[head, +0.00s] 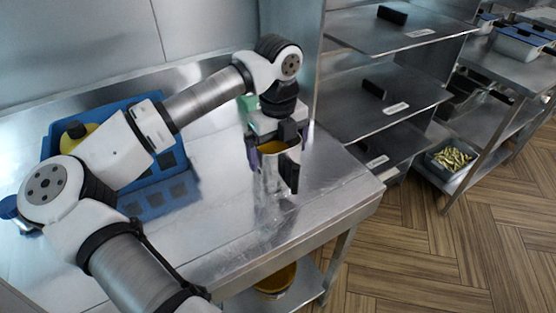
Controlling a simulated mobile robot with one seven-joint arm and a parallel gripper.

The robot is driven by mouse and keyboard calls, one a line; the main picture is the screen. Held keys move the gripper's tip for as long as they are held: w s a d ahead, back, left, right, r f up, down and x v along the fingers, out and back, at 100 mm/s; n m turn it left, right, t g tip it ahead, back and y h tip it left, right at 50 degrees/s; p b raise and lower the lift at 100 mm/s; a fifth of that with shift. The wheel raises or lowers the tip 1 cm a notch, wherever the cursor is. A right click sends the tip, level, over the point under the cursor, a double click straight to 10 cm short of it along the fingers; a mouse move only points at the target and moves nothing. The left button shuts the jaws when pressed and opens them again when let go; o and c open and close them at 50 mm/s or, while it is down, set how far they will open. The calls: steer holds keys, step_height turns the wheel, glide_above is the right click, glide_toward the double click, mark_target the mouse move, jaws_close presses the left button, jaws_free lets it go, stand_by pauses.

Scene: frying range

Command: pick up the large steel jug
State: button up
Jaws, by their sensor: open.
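The large steel jug (270,187) stands upright near the right end of the steel table. It is shiny, and a yellowish patch shows at its top. My gripper (272,165) points down at the jug from above. Its jaws are open, with one dark finger at the jug's right side and the other near its upper left. The gripper covers much of the jug's top. I cannot tell whether the fingers touch it, and its handle is not clear to see.
A blue crate (152,204) with a yellow item (77,135) in it stands left on the steel table (235,225), partly behind my arm. A green object (246,103) is behind my gripper. Steel shelves (385,100) stand to the right. A yellow container (276,283) sits below the table.

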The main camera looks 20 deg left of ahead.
steer(key=c, duration=1.2)
steer(key=shift+r, duration=0.15)
